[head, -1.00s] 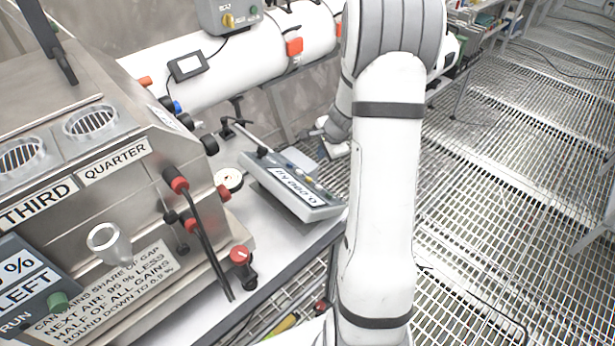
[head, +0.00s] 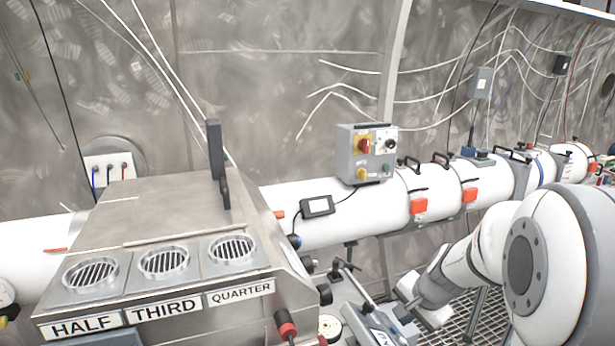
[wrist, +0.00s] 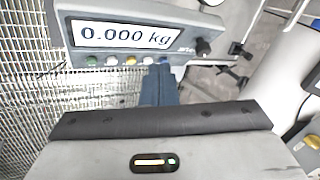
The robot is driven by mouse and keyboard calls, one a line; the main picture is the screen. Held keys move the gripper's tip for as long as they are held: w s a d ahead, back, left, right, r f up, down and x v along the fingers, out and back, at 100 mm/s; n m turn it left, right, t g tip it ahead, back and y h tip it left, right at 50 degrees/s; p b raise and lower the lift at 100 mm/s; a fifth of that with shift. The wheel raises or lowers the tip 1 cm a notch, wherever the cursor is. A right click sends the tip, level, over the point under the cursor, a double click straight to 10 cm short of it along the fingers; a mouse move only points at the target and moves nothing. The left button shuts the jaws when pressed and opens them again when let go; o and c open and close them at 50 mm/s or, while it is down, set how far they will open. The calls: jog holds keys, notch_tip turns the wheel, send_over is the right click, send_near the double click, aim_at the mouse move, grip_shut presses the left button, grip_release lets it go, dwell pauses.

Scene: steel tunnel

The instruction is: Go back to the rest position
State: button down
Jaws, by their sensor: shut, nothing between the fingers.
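My gripper shows at the lower right of the head view, at the end of my white arm, close to the scale (head: 372,322). In the wrist view its blue-grey fingers (wrist: 160,84) are together with nothing between them. The scale's display (wrist: 127,36) lies just beyond the fingertips and reads 0.000 kg. Colored buttons run along the panel below the display. I cannot tell whether the fingers touch the scale.
A steel box (head: 160,215) with round grilles, labelled HALF, THIRD and QUARTER, stands at the left. A white pipe (head: 345,215) with orange clips runs behind, carrying a grey control box (head: 366,150). Grated floor (wrist: 25,90) shows beside the scale.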

jog(key=s+a+r+n, duration=0.2)
jog(key=s+n, duration=0.1)
jog(key=s, duration=0.3)
jog(key=s+a+r+n+h, duration=0.1)
jog(key=s+a+r+n, duration=0.1)
jog(key=s, duration=0.5)
jog(key=s+a+r+n+g, duration=0.1)
jog(key=s+a+r+n, duration=0.2)
jog(key=s+n, duration=0.2)
jog(key=shift+s+r+n+h, duration=0.3)
jog(key=shift+s+r+h, duration=0.1)
jog(key=shift+s, duration=0.55)
jog(key=shift+a, duration=0.1)
